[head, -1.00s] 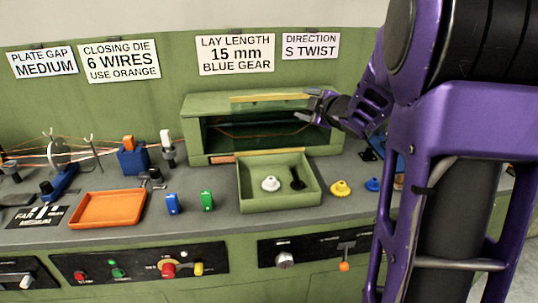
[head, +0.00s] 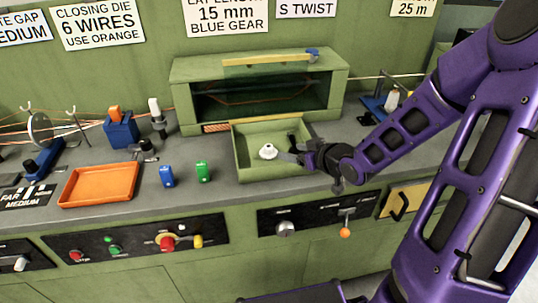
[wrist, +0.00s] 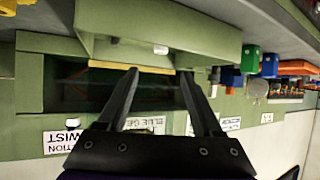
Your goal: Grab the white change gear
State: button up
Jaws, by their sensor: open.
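The white change gear (head: 268,151) sits in the shallow green tray (head: 242,176) in front of the green cabinet. My gripper (head: 288,147) is at the right part of the tray, just right of the gear, its fingers pointing left. In the wrist view, which is upside down, my two fingers (wrist: 158,73) are spread with nothing between them. A small white piece there (wrist: 160,50), seen ahead of the gap near the tray's edge, looks like the gear. My gripper hides part of the tray's right side.
The green cabinet (head: 184,70) with a dark window stands behind the tray. Blue (head: 167,176) and green (head: 203,172) blocks and an orange tray (head: 100,184) lie to the left. A small blue part (head: 313,53) is on the cabinet top. A control panel (head: 318,211) is below.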

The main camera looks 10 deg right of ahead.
aim_at(271, 148)
jog(key=b+x, duration=0.2)
jog(key=x, duration=0.6)
jog(key=shift+w+f, duration=0.15)
jog(key=shift+w, duration=0.1)
jog(key=b+x, duration=0.1)
jog(key=x, duration=0.4)
jog(key=shift+w+a, duration=0.1)
jog(key=shift+f, duration=0.1)
grip_shut()
